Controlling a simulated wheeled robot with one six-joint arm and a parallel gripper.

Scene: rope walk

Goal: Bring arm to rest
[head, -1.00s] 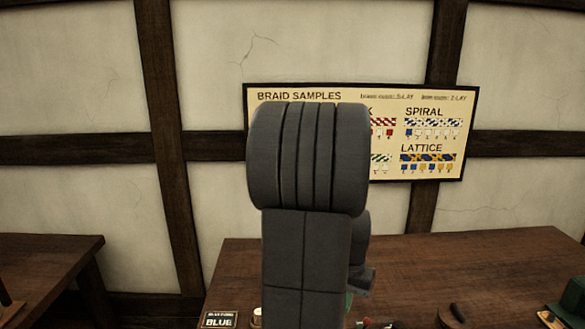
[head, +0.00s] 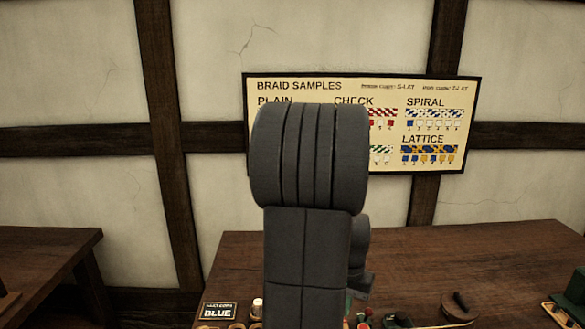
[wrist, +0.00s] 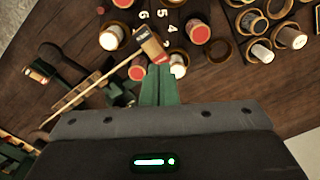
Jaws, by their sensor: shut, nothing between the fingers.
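My gripper (wrist: 159,86) shows in the wrist view as two green fingers pressed together, with nothing between them. It is above a dark wooden table (wrist: 215,90) among bobbins and tools. In the head view my dark grey arm stands upright in the middle and hides part of the table and of the wall board; the gripper itself cannot be made out there.
A board of braid samples (head: 436,123) hangs on the timbered wall. A "BLUE" sign (head: 218,311) stands at the table's front left. The wrist view shows several bobbins (wrist: 110,37), a long stick (wrist: 90,88) and a dark mallet (wrist: 57,58). Another table (head: 45,255) is at left.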

